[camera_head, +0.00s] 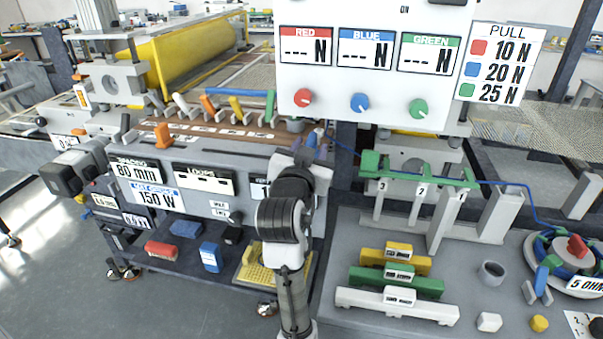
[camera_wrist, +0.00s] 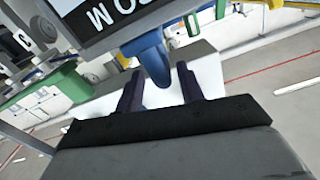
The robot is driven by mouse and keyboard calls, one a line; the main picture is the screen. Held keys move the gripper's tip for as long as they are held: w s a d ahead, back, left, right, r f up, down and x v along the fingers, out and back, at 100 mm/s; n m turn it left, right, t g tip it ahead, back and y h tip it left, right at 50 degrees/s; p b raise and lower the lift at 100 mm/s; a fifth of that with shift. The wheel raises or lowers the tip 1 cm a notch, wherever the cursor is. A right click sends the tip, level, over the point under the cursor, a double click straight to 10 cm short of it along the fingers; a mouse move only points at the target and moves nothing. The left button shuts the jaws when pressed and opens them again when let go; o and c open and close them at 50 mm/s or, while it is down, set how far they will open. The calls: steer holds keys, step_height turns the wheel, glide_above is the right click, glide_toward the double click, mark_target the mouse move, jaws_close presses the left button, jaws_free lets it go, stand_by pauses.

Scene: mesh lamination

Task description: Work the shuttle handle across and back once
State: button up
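A blue handle (camera_wrist: 150,60) hangs down into the gap between the two dark fingers of my gripper (camera_wrist: 160,82) in the wrist view. It looks like the shuttle handle, though no label confirms this. A narrow gap shows beside the handle, so the fingers look open around it and not clamped. In the head view my gripper (camera_head: 314,148) is at the right end of the grey machine front, by a small blue part (camera_head: 312,138). My wrist hides most of the contact there.
Left of my gripper are the 80 mm panel (camera_head: 138,171) and several coloured levers, including an orange one (camera_head: 163,134). To the right are a green guide (camera_head: 420,172) with a blue wire, and a bench (camera_head: 350,240) with coloured bars. The force-display board (camera_head: 375,85) stands above.

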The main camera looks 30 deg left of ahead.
steer(key=b+v, duration=0.8)
steer(key=v, duration=0.2)
stand_by(0.5)
